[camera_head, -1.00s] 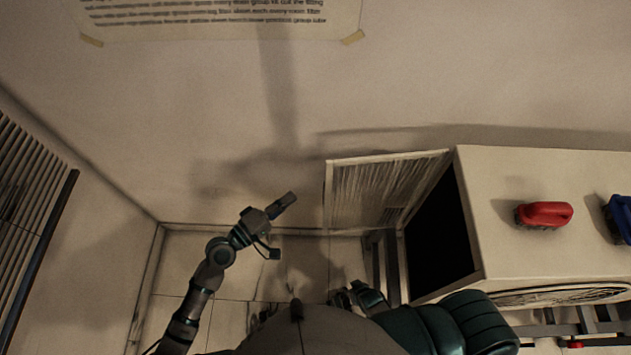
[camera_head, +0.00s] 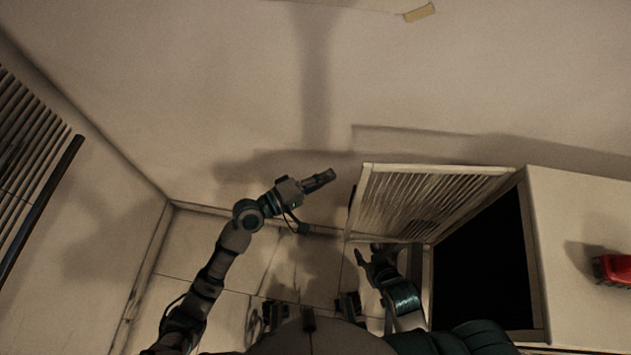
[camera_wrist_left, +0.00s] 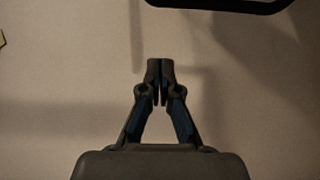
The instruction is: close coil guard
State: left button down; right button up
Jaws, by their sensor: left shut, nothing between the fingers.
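The coil guard (camera_head: 425,208), a pale framed panel with fine slats, stands swung open from the box's (camera_head: 585,240) left side, leaving a dark opening (camera_head: 485,265) uncovered. My left gripper (camera_head: 328,177) is shut and empty, just left of the guard's free edge, with a visible gap in the picture. The left wrist view shows its closed fingers (camera_wrist_left: 160,68) against a plain wall. My right gripper (camera_head: 367,256) is low, near the guard's lower left corner; its finger opening is unclear, as is whether it touches the guard.
A red handle (camera_head: 612,269) sits on the box at the right edge. A dark slatted panel (camera_head: 35,165) is at the left wall. A dark bar (camera_wrist_left: 220,4) crosses the top of the left wrist view.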

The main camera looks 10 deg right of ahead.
pick_arm(q)
jog(key=d, duration=0.1)
jog(key=s+d, duration=0.2)
jog(key=d, duration=0.1)
jog(key=shift+s+d+f, duration=0.1)
dwell(0.3)
jog(key=shift+s, duration=0.1)
